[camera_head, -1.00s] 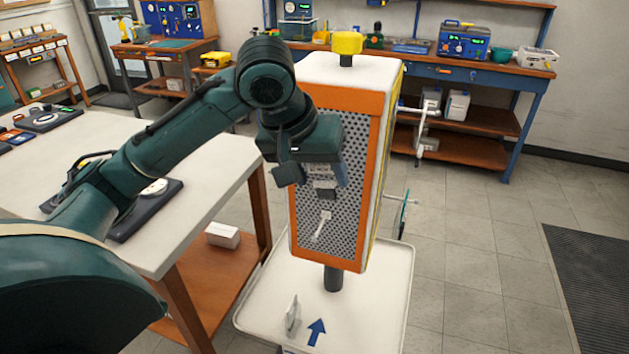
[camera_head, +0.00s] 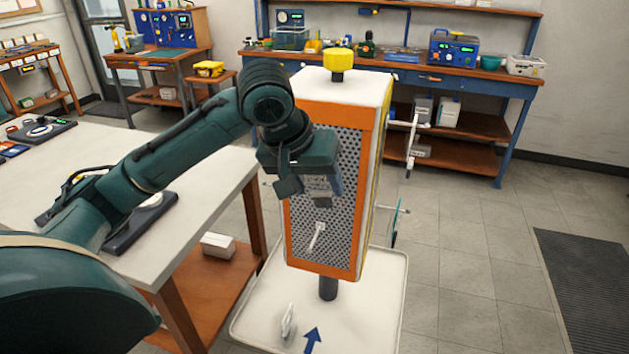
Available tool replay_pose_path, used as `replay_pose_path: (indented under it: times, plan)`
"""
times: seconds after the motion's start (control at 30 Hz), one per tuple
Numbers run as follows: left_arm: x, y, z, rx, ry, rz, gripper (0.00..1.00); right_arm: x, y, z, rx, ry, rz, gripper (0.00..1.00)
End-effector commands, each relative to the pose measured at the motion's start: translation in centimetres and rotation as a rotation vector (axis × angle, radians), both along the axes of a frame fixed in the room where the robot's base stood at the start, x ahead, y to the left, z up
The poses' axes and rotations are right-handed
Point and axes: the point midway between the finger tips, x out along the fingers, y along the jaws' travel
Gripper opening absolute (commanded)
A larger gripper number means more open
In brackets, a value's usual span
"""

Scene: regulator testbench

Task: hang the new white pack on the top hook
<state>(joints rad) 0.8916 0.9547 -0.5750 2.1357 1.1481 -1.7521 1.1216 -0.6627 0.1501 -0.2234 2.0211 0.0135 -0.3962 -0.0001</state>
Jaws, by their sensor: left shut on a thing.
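An orange-framed stand (camera_head: 374,140) with a perforated grey panel (camera_head: 300,225) rises on a post from a white tray base. A short white hook-like piece (camera_head: 317,236) sticks out from the lower panel. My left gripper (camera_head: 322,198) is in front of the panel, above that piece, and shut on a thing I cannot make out. The arm and gripper body hide the upper panel and any top hook. A small whitish pack-like thing (camera_head: 288,322) stands tilted on the tray base (camera_head: 378,300). My right gripper is not in view.
A pale table (camera_head: 60,175) is at left, with a white box (camera_head: 218,245) on its lower shelf. A yellow knob (camera_head: 338,60) tops the stand. White fittings (camera_head: 413,140) project from its right side. Floor to the right is clear up to a dark mat (camera_head: 585,280).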

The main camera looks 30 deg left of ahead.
Motion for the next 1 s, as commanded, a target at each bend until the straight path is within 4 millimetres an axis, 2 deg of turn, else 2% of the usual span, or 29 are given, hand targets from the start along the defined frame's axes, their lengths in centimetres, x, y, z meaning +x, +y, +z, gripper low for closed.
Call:
replay_pose_path:
  times: [0.1,0.13,0.43,0.77,0.87,1.0]
  plan:
    - [0.0,0.1,-0.5,0.003,0.012,0.005,0.31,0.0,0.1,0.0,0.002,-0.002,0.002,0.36]
    - [0.0,0.1,-0.5,0.003,0.012,0.005,0.55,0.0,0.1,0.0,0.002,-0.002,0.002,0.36]
    - [0.0,0.1,-0.6,0.004,0.016,0.006,0.79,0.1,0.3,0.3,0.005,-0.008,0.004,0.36]
    - [-0.2,0.2,-0.1,0.004,0.016,0.006,0.79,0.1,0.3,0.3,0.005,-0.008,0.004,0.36]
    - [-0.8,0.3,1.2,0.002,0.010,0.006,0.79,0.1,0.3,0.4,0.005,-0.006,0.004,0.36]
    - [-2.1,0.5,4.2,0.002,0.001,0.003,0.79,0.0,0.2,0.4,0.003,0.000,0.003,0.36]
